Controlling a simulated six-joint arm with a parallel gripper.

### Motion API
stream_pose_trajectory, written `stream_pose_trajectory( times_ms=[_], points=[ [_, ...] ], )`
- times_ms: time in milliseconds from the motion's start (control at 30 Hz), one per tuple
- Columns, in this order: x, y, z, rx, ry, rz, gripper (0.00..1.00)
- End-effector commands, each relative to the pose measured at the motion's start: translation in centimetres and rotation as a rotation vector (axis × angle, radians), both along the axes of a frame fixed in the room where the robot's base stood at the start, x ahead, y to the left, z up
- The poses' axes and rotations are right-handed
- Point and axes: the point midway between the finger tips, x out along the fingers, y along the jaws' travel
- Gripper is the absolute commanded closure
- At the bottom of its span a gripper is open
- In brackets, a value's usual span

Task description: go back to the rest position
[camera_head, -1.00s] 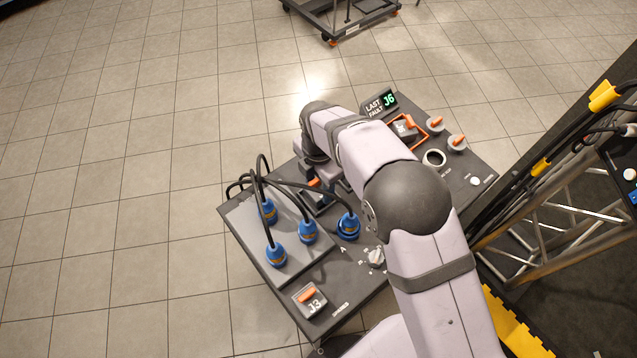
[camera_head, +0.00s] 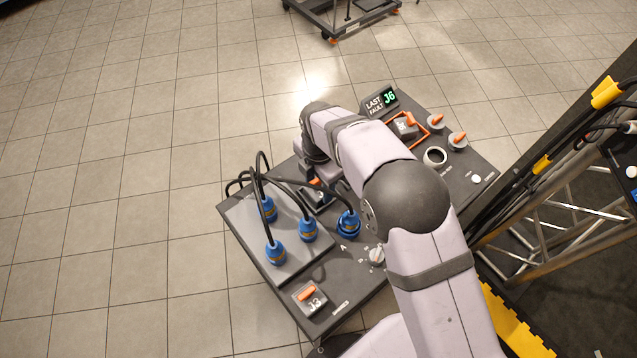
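My arm reaches from the bottom right over the dark control panel (camera_head: 345,287). My gripper (camera_head: 318,172) is at the far end of the arm, above the panel's upper left part. It is mostly hidden by my own wrist, so its fingers do not show clearly. I cannot make out anything held.
Blue plugs with black cables (camera_head: 276,252) stand on the panel's left part, the cables arching up near my wrist. A J3 switch (camera_head: 309,299), a "LAST FAULT J6" display (camera_head: 381,101) and an orange-framed switch (camera_head: 404,127) are also there. A metal truss (camera_head: 560,222) stands at right.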

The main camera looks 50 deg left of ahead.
Motion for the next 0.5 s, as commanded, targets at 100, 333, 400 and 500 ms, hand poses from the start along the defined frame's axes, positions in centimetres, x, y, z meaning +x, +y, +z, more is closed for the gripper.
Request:
stream_pose_trajectory(
  times_ms=[100, 333, 400, 500],
  points=[
    [0.01, 0.03, 0.05, 0.001, 0.000, 0.000, 0.32],
    [-0.01, -0.04, -0.05, -0.001, 0.000, 0.000, 0.20],
    [-0.01, -0.04, -0.05, -0.001, 0.000, 0.000, 0.10],
    [-0.01, -0.04, -0.04, -0.001, 0.000, 0.000, 0.10]
  ],
)
